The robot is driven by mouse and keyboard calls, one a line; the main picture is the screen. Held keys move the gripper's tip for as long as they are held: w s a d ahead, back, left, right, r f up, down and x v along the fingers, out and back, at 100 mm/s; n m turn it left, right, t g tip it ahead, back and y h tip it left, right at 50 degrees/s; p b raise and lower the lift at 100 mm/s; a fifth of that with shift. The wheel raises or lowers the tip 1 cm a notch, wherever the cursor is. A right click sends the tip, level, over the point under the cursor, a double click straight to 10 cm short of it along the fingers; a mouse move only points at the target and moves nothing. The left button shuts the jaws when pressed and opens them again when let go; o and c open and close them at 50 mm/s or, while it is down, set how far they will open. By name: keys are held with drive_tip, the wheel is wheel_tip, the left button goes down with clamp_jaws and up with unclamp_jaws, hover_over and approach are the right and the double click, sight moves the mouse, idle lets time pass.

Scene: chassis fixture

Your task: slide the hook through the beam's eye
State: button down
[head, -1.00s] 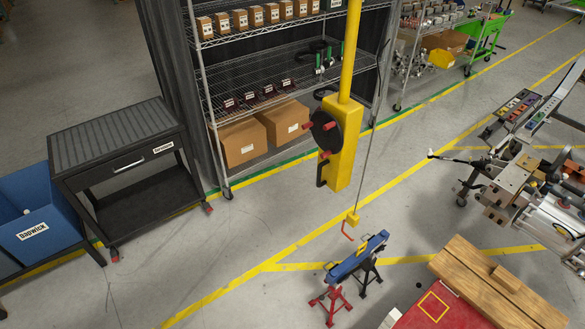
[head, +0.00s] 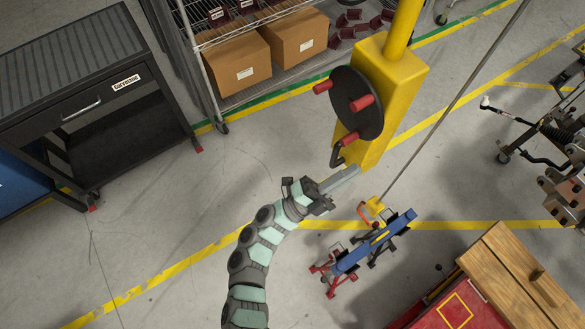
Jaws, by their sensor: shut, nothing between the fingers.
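The hook (head: 364,212) is a thin orange-red bent rod under a small yellow block (head: 376,206), hanging on a grey cable. The blue beam (head: 360,254) lies slanted on a red stand and a dark stand. A small yellow part (head: 379,237) shows on the beam; I cannot make out the eye's opening. The hook appears just above the beam's upper side in the picture, and I cannot tell whether they touch. My gripper (head: 350,174) is shut and empty, up and left of the hook, with its tip in front of the yellow post's foot.
The yellow post (head: 398,75) carries a black wheel (head: 357,103) with red handles, close above my gripper. A red table with a wooden top (head: 510,280) stands at lower right. A dark cart (head: 80,85) and shelving are at left. Floor left of the beam is clear.

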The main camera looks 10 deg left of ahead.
drive_tip(key=w+a+f+m+g+y+b, duration=0.1)
drive_tip(key=w+a+f+y+b, duration=0.15)
drive_tip(key=f, duration=0.35)
drive_tip(key=w+a+f+m+y+b, duration=0.1)
drive_tip(key=w+a+f+b, duration=0.2)
drive_tip(key=f, duration=0.4)
drive_tip(key=y+b, duration=0.3)
drive_tip(key=y, duration=0.1)
approach(332, 158)
drive_tip(key=w+a, duration=0.3)
drive_tip(key=a, duration=0.1)
drive_tip(key=x, duration=1.1)
drive_tip(key=shift+w+d, duration=0.1)
drive_tip(key=shift+w, duration=0.05)
drive_tip(key=s+d+p, duration=0.1)
drive_tip(key=s+d, duration=0.2)
drive_tip(key=shift+s+d+p, duration=0.25)
drive_tip(key=shift+s+p, duration=0.1)
drive_tip(key=shift+p, duration=0.05)
drive_tip(key=shift+s+d, duration=0.4)
drive_tip(key=shift+d, duration=0.1)
